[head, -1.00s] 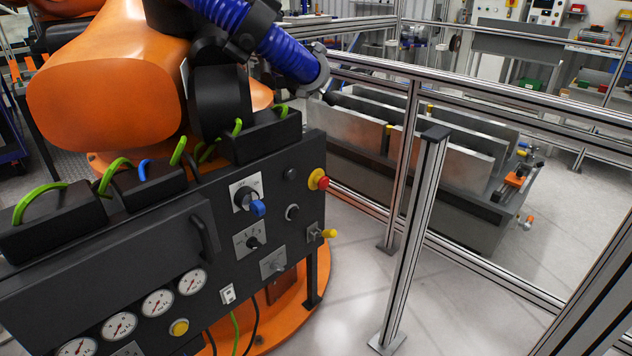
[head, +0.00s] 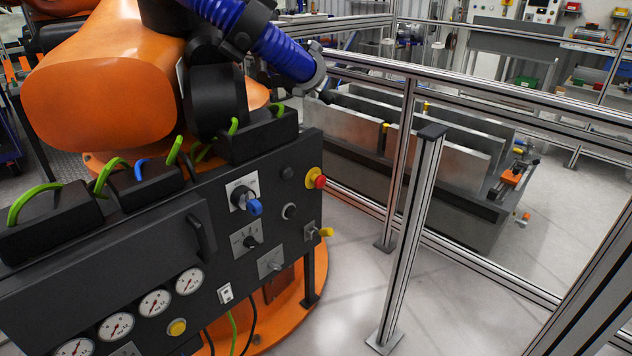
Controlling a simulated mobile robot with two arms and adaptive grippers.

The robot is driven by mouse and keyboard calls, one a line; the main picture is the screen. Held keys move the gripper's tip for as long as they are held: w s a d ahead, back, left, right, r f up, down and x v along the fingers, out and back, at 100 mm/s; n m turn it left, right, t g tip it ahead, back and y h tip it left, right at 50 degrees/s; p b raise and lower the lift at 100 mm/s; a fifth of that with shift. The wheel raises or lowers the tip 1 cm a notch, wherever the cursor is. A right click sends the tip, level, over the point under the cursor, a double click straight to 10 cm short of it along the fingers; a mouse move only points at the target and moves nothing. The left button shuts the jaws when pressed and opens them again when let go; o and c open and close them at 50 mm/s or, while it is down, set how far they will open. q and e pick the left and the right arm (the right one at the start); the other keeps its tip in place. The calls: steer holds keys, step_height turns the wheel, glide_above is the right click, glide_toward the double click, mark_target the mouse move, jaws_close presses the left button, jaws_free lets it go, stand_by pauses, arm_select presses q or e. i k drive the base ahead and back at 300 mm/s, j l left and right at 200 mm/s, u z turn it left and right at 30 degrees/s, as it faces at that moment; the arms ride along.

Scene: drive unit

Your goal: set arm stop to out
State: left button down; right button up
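A red mushroom button with a yellow collar (head: 317,179) sits at the upper right edge of the dark control panel (head: 160,250). It is the only stop-like button I see, and I cannot read a label on it. It is too small to tell for sure whether it is pressed in or out. Neither of my grippers is in view.
The panel also has a blue rotary knob (head: 251,201), a black rotary knob (head: 249,241), a yellow-handled lever (head: 323,232), a yellow button (head: 177,327) and several gauges. An orange robot arm (head: 100,85) stands behind it. A metal fence post (head: 408,235) stands to the right.

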mark_target(320, 180)
steer(key=i+l+u, duration=0.25)
steer(key=i, duration=0.15)
steer(key=i+l+u, duration=0.25)
steer(key=i+l, duration=0.1)
steer(key=i, duration=0.05)
